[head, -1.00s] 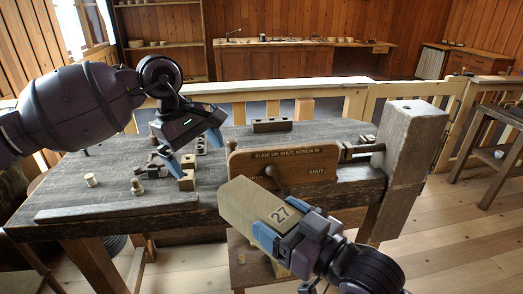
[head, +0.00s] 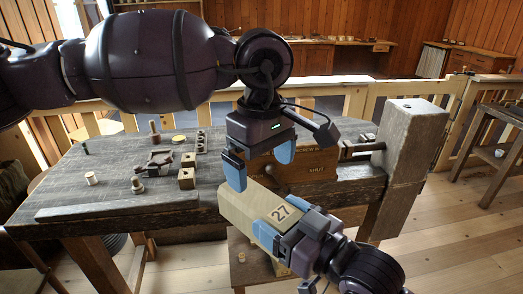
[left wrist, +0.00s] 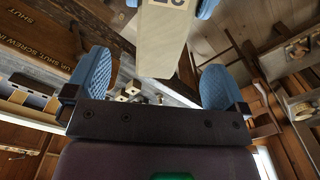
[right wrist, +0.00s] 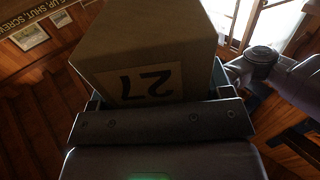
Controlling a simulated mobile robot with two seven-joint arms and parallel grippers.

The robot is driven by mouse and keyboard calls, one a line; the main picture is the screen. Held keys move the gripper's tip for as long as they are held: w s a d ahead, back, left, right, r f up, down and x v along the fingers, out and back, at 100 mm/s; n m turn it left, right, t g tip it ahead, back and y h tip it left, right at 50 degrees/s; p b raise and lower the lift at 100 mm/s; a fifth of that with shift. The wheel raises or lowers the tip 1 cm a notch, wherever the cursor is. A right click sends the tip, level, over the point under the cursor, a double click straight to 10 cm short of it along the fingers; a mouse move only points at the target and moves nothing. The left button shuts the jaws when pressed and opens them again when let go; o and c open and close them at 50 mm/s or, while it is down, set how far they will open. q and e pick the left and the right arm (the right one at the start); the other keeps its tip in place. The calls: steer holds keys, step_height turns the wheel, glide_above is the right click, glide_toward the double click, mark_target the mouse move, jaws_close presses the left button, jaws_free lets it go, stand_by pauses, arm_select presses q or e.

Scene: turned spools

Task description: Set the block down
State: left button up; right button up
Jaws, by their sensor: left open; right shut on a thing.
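A pale wooden block (head: 240,206) with a "27" label is in my right gripper (head: 276,228), held in front of the bench's near edge. The block fills much of the right wrist view (right wrist: 140,45). My left gripper (head: 260,168) is open and empty, just above and behind the block's far end in the head view. In the left wrist view, the block (left wrist: 163,45) shows beyond and between the two blue fingers, with a gap visible on both sides.
The dark workbench (head: 100,190) holds a pale spool (head: 91,178), small square blocks (head: 187,179) and other turned pieces on its left half. A lettered vise board (head: 320,170) and upright wooden jaw (head: 410,150) stand at its right. A low wooden stool (head: 245,262) shows partly below the block.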

mark_target(261, 199)
arm_select(q)
step_height(261, 199, down, 10)
steer(key=shift+r, duration=0.2)
steer(key=shift+c, duration=0.5)
steer(key=c, duration=0.9)
steer(key=shift+c, duration=0.8)
arm_select(e)
steer(key=o, duration=1.1)
steer(key=shift+o, duration=0.2)
steer(key=s+d+f+m+h, duration=0.1)
steer(key=d+f+m+h, duration=0.3)
steer(key=f, duration=0.6)
steer(key=s+d+f+h, duration=0.25)
steer(key=d+f, duration=0.35)
steer(key=f, duration=0.3)
steer(key=s+d+f+m+g+h, duration=0.2)
steer(key=s+d+f+h, duration=0.3)
steer(key=s+d+f, duration=0.5)
step_height(261, 199, down, 4)
steer(key=shift+s+d+f+m+g, duration=0.15)
steer(key=shift+s+d+m+g, duration=0.25)
steer(key=shift+s, duration=0.45)
